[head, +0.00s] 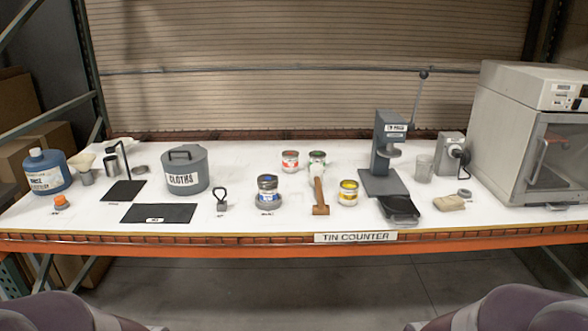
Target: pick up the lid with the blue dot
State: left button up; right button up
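No lid with a clear blue dot can be made out at this size. A tin with a blue band (267,184) stands upright on a round grey base (268,200) near the middle of the counter; its top looks dark. A small flat grey disc (140,170) lies at the back left; I cannot tell whether it is a lid. Neither gripper is in view; only purple-grey parts of my arms show at the bottom left and right corners, below the counter's front edge.
The white counter (340,222) also bears a red-banded tin (290,161), a green-banded tin (317,158), a yellow-banded tin (348,193), a wooden-handled tool (319,196), a cloths pot (185,171), a black mat (158,213), a lever press (388,150) and a large machine (520,130).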

aim_at(266, 179)
jog(key=i+l, duration=0.15)
jog(key=i, duration=0.25)
jog(key=i+l, duration=0.2)
jog(key=i, duration=0.25)
jog(key=i+l, duration=0.15)
jog(key=i, duration=0.25)
jog(key=i+l, duration=0.2)
jog(key=i, duration=0.2)
jog(key=k+j, duration=0.3)
jog(key=k, duration=0.1)
